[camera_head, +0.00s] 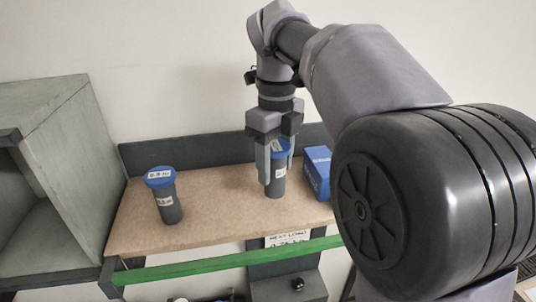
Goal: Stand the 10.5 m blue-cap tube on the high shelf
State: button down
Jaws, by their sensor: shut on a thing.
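A dark grey tube with a blue cap (277,178) is between the fingers of my gripper (278,165), which is shut on it. The tube is upright, at or just above the tan board of a shelf (225,205); I cannot tell whether its base touches. Its label is partly hidden by the fingers and too small to read. A second grey tube with a blue cap (166,198) stands on the left of the board, apart from my gripper. It has white labels on cap and side, too small to read surely.
A blue box (317,172) is close to the right of the held tube. A green rail (225,260) runs along the board's front, with a white sign (287,239) near it. A grey open cabinet (62,165) is at left. The board between the tubes is clear.

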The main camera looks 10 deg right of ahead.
aim_at(282, 175)
jog(key=shift+w+d+f+p, duration=0.15)
jog(key=shift+w+d, duration=0.15)
jog(key=shift+d, duration=0.15)
jog(key=shift+w+d+f+p, duration=0.15)
jog(key=shift+w+d, duration=0.1)
jog(key=shift+d, duration=0.2)
jog(key=f, duration=0.3)
jog(key=shift+s, duration=0.25)
jog(key=shift+w, duration=0.2)
jog(key=shift+f, duration=0.1)
jog(key=shift+f+b, duration=0.15)
jog(key=shift+b, duration=0.2)
jog(key=c, duration=0.6)
grip_release()
